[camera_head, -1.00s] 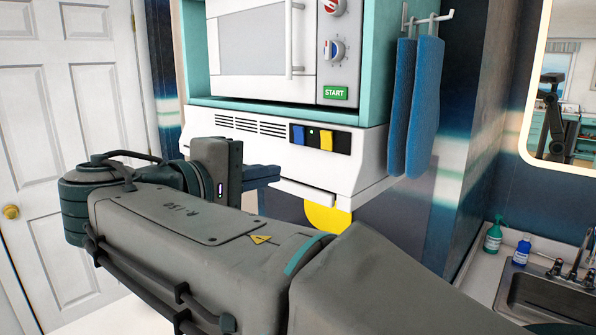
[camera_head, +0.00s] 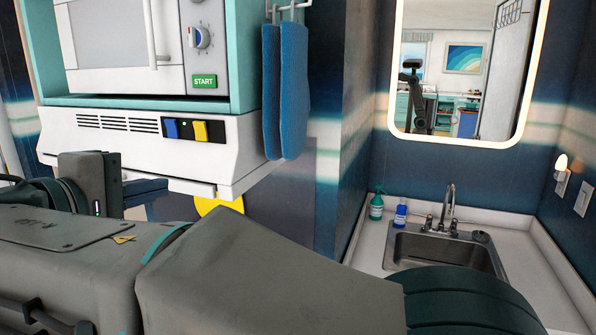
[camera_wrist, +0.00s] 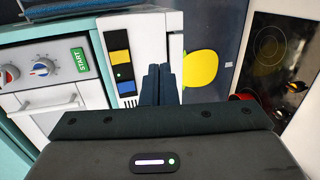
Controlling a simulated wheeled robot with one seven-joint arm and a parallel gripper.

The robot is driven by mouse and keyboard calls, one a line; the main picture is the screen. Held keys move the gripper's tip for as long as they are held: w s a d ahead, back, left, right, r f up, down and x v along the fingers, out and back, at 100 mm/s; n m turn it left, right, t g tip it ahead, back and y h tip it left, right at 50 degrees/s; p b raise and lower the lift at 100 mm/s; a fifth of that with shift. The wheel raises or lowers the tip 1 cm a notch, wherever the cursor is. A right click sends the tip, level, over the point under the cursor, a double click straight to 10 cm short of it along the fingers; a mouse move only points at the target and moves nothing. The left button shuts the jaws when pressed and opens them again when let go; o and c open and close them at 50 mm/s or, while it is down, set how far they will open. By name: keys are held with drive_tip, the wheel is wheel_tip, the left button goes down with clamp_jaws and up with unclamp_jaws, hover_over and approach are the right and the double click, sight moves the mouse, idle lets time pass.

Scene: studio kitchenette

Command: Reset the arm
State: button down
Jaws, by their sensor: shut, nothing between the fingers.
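My arm stretches across the lower left of the head view. My gripper (camera_head: 150,188) is at its far end, in front of the white hood-like unit (camera_head: 110,150) under the microwave. In the wrist view the two dark blue fingers (camera_wrist: 158,82) lie together with nothing between them. They point toward the white unit's edge, between its blue and yellow buttons (camera_wrist: 122,70) and a yellow rounded object (camera_wrist: 200,69). I cannot tell whether the fingertips touch the unit.
The microwave (camera_head: 125,45) sits in a teal cabinet above. Blue mitts (camera_head: 287,90) hang at its right side. A sink (camera_head: 440,250), a green bottle (camera_head: 376,207) and a blue bottle (camera_head: 400,215) are at right below a mirror (camera_head: 465,70). The wrist view shows a dark cooktop (camera_wrist: 268,60).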

drive_tip(key=w+d+f+m+g, duration=0.1)
drive_tip(key=w+d+f+g, duration=0.2)
drive_tip(key=d, duration=0.4)
drive_tip(key=w+d+f+m+g, duration=0.1)
drive_tip(key=d+f+g, duration=0.1)
drive_tip(key=d+f, duration=0.5)
drive_tip(key=w+d+f+m+g, duration=0.2)
drive_tip(key=d+f+g, duration=0.1)
drive_tip(key=d, duration=0.5)
drive_tip(key=s+d+f+m+g+y, duration=0.3)
drive_tip(key=s+d+f+m+y, duration=0.2)
drive_tip(key=s+d+f+m, duration=0.5)
drive_tip(key=shift+s+d+f+g, duration=0.4)
drive_tip(key=shift+s+d+f, duration=0.55)
drive_tip(key=shift+d+f, duration=2.2)
drive_tip(key=shift+a+f, duration=0.25)
drive_tip(key=shift+a, duration=0.05)
